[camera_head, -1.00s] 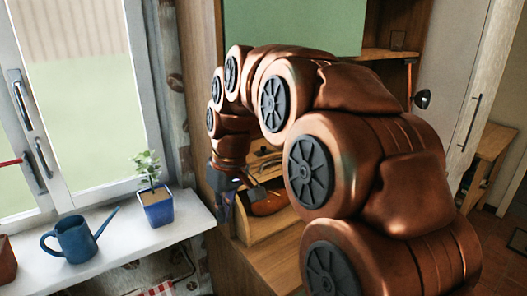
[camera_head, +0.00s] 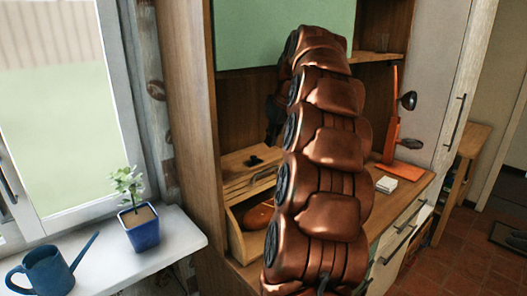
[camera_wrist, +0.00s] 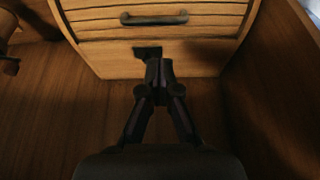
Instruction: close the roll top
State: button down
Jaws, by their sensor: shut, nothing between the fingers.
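The roll top is a wooden box with a slatted shutter (camera_head: 250,178) on the desk, left of my arm in the head view. Its front is partly open, and a brown rounded object (camera_head: 258,215) shows inside. In the wrist view, the slatted shutter (camera_wrist: 205,22) is at the top, with a dark bar handle (camera_wrist: 154,18) across it. My gripper (camera_wrist: 158,64) is shut and empty, its tips over the plain wooden panel below the slats, apart from the handle in the picture. Contact with the panel cannot be told. My arm hides the box's right part in the head view.
A wooden side wall (camera_wrist: 275,80) stands close on the right in the wrist view. A potted plant (camera_head: 140,228) and a blue watering can (camera_head: 45,272) stand on the sill.

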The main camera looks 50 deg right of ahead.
jog(key=p, duration=0.2)
send_over(263, 181)
jog(key=shift+w+f, duration=0.1)
jog(key=shift+f, duration=4.35)
jog(key=shift+f+b, duration=0.1)
jog(key=shift+b, duration=0.2)
